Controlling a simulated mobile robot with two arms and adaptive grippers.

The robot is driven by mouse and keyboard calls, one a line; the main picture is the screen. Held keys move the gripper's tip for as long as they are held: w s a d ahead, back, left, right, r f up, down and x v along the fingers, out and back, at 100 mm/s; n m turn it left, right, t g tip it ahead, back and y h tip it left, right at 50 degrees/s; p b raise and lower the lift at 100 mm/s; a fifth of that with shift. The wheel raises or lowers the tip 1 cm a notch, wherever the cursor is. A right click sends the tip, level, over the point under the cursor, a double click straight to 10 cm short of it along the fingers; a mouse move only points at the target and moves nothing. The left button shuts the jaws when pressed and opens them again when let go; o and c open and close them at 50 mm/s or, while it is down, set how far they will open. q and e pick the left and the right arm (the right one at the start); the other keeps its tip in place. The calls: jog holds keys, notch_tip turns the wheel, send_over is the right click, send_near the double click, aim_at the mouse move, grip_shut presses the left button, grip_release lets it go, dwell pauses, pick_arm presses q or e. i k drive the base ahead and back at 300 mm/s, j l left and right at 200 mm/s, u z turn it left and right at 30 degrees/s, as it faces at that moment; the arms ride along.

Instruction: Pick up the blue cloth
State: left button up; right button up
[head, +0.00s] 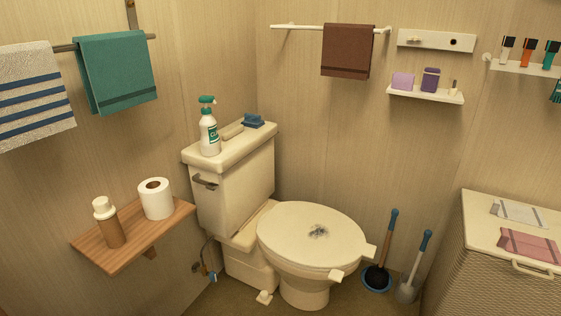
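A small dark blue folded cloth (253,121) lies on the lid of the toilet tank (222,146), near its right back corner. On the same lid to its left are a tan bar-shaped object (230,131) and a white spray bottle (208,130) with a green nozzle. Neither of my grippers shows in the head view.
The closed toilet lid (300,245) has a dark smudge. A wooden shelf (125,255) holds a paper roll (155,199) and a bottle (107,224). A plunger (386,245), a brush (418,262) and a hamper (500,275) stand right. Towels hang above.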

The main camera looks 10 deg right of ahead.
aim_at(252, 120)
jog(key=i+l, duration=0.15)
jog(key=l, duration=0.25)
jog(key=i+l+u, duration=0.15)
jog(key=l, duration=0.2)
jog(key=i+l, duration=0.15)
jog(key=l, duration=0.25)
jog(key=i+l+u, duration=0.15)
jog(key=l, duration=0.25)
